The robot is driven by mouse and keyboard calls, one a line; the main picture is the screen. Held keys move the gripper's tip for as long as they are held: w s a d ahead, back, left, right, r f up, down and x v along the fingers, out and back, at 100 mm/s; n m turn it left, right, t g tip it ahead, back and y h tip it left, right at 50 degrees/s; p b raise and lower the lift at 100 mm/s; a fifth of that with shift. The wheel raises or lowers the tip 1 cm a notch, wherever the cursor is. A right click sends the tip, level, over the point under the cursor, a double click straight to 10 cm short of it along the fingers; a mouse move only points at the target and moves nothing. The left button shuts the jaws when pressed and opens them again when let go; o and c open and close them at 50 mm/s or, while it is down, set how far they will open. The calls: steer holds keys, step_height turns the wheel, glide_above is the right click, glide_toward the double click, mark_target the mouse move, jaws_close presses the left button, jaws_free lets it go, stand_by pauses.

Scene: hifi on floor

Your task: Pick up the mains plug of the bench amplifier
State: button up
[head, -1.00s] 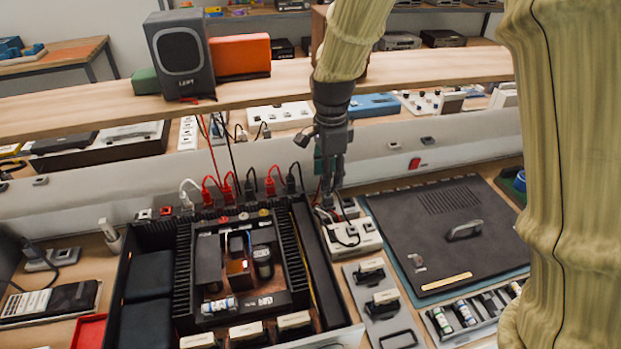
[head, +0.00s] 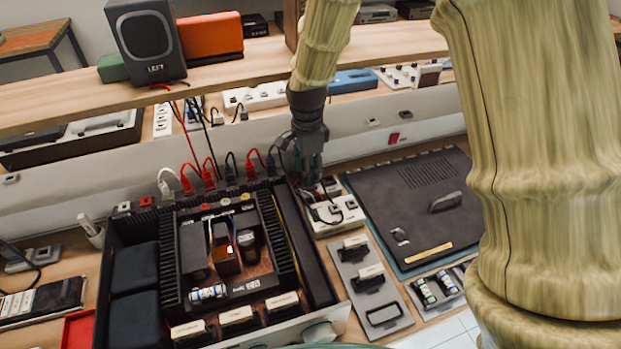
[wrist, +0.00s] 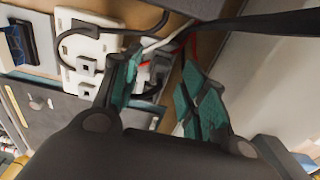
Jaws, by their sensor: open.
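The bench amplifier (head: 215,260) stands open-topped on the bench, with several red, black and white leads plugged in along its back edge. A white power strip (head: 338,215) lies beside its right back corner and also shows in the wrist view (wrist: 88,42). Black cables run over the strip. My gripper (head: 312,182) points down just behind the strip. In the wrist view its teal-padded fingers (wrist: 158,88) are apart. A dark plug-like shape (wrist: 156,72) with black, white and red cables lies between or beyond them; I cannot tell whether it is the mains plug.
A dark flat panel with a handle (head: 420,205) lies right of the strip. A grey tray with black parts (head: 368,285) is in front. A wooden shelf (head: 230,77) with a speaker (head: 148,42) crosses behind. A grey upstand (head: 70,215) runs behind the amplifier.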

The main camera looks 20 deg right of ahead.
steer(key=shift+w+d+f, duration=0.1)
steer(key=shift+d+f, duration=0.15)
steer(key=shift+f, duration=1.35)
jaws_close()
